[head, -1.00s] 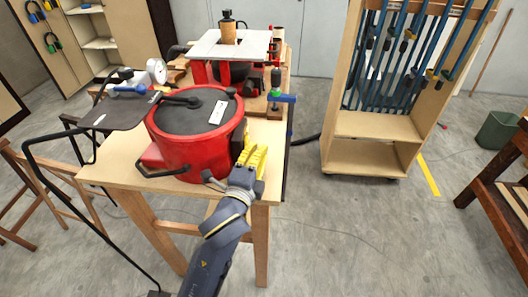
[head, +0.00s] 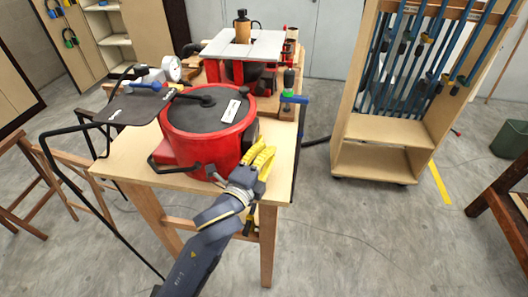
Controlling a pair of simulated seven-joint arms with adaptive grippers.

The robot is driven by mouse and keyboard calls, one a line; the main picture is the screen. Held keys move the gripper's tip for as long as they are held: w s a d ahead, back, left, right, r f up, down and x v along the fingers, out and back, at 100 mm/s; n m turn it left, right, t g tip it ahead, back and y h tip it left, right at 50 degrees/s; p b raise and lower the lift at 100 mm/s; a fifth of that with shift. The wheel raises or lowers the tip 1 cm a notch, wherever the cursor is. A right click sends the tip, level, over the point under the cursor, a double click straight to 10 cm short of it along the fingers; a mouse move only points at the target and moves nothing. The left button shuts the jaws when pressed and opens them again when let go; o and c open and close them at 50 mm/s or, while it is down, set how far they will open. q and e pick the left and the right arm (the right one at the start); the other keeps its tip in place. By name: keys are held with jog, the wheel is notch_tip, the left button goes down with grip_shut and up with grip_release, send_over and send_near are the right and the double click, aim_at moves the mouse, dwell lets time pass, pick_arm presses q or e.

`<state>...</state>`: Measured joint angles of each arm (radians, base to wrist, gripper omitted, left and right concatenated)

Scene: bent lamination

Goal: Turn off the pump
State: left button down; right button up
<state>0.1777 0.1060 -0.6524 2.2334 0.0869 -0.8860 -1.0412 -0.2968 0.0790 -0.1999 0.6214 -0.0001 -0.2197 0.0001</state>
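A red drum-shaped unit (head: 207,143) with a dark lid stands on the near end of a wooden workbench (head: 128,160). A white label (head: 231,111) and a dark handle lie on its lid. It may be the pump; no switch can be made out on it. My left gripper (head: 262,158) has yellow fingers and is just right of the drum's lower front side, near the bench's right edge. The fingers overlap in this view, so their opening and any contact with the drum cannot be told. My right gripper is not in view.
A white gauge (head: 173,68) and a dark flat panel (head: 135,105) are left of the drum.

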pick_arm(q)
jog(key=d, duration=0.1)
jog(key=s+d, duration=0.1)
jog(key=d, duration=0.1)
jog(key=shift+s+d, duration=0.35)
jog(key=shift+d, duration=0.05)
jog(key=v, duration=0.2)
jog(key=a+v, duration=0.1)
jog(key=v, duration=0.2)
jog(key=w+v, duration=0.1)
jog(key=v, duration=0.1)
jog(key=shift+s+a, duration=0.35)
jog(key=shift+a, duration=0.15)
jog(key=shift+v, duration=1.05)
jog(key=shift+w+a, duration=0.15)
